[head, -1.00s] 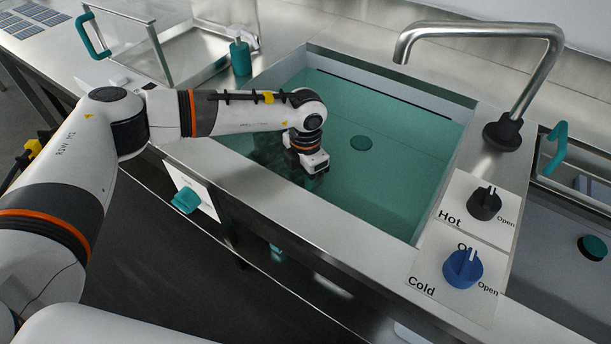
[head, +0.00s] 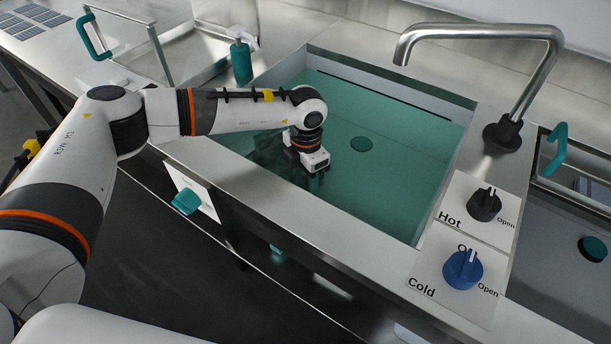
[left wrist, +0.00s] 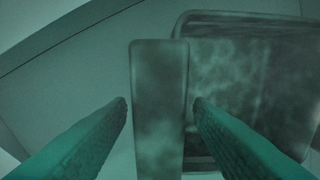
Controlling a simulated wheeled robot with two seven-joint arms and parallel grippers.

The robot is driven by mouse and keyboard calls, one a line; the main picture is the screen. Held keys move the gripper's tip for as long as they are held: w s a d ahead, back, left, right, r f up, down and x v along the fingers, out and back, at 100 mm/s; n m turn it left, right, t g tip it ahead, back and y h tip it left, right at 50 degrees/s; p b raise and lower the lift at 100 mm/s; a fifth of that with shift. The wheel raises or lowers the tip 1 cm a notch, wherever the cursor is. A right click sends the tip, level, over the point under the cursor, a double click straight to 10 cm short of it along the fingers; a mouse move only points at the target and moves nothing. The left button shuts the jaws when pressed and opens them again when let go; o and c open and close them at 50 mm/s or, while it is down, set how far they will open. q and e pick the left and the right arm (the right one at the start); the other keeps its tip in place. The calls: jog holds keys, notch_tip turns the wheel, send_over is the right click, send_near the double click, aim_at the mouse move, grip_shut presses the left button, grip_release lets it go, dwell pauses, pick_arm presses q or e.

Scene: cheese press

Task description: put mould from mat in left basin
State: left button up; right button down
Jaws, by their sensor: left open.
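The left basin (head: 400,180) is filled with teal-tinted water. A dark, box-like shape, apparently the mould (head: 268,152), lies under the water near the basin's front left side. My left gripper (left wrist: 160,106) reaches down into the water beside it, and its fingers are hidden in the head view. In the left wrist view the fingers are open, one on each side of a narrow upright part of the mould (left wrist: 158,75). Small gaps show beside both fingertips. The mould's broader mottled body (left wrist: 250,80) is behind to the right. My right gripper is not in view.
A steel tap (head: 480,32) arches over the basin's back right. Hot (head: 484,204) and cold (head: 462,269) knobs stand at its right edge. A teal bottle (head: 240,60) stands behind my left forearm. The basin's right half is clear around the round drain (head: 361,143).

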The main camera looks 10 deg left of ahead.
pick_arm(q)
notch_tip(320, 180, up, 10)
jog(key=shift+p, duration=0.3)
jog(key=shift+r, duration=0.5)
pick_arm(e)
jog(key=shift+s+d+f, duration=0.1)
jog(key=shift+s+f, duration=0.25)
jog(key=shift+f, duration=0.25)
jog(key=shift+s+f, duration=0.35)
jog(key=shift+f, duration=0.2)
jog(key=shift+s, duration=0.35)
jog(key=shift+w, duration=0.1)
